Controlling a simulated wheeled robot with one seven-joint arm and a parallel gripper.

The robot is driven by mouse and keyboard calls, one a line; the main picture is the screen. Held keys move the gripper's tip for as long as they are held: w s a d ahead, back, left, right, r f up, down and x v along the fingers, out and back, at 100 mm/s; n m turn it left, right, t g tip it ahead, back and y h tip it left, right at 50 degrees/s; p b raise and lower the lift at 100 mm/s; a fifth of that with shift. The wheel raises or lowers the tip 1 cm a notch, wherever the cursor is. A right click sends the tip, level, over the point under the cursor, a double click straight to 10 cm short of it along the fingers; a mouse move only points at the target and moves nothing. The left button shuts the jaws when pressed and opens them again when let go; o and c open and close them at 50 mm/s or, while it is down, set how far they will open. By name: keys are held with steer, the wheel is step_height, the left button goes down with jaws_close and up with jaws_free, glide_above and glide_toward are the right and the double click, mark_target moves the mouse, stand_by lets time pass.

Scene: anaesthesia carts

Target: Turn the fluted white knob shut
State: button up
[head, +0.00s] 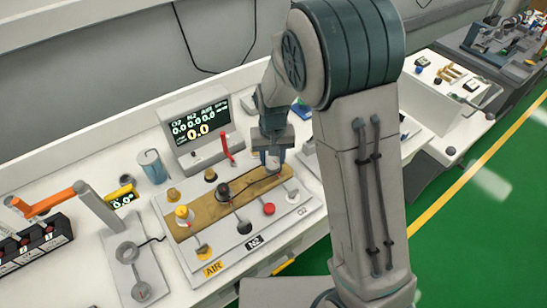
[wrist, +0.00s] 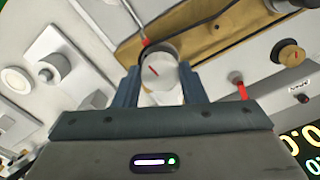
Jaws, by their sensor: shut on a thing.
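The white knob (wrist: 160,74) sits between the two fingers of my gripper (wrist: 160,92) in the wrist view. It has a short red mark on its face, and a dark ring shows behind it. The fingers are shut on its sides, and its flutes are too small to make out. In the head view my gripper (head: 272,152) points down over the far right part of the sloped panel (head: 222,252). The knob (head: 273,164) shows only in part below the fingers there.
A black knob (head: 223,191) and a yellow knob (head: 182,212) stand on the panel's tan strip. A red button (head: 268,209) is nearer the front. A display (head: 200,125) stands behind, with a red lever (head: 227,147) close to my gripper.

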mark_target(273, 160)
steer(key=shift+m, duration=0.6)
steer(key=o, duration=1)
step_height(273, 160, up, 14)
steer(key=shift+f+b, duration=0.1)
steer(key=shift+b, duration=0.75)
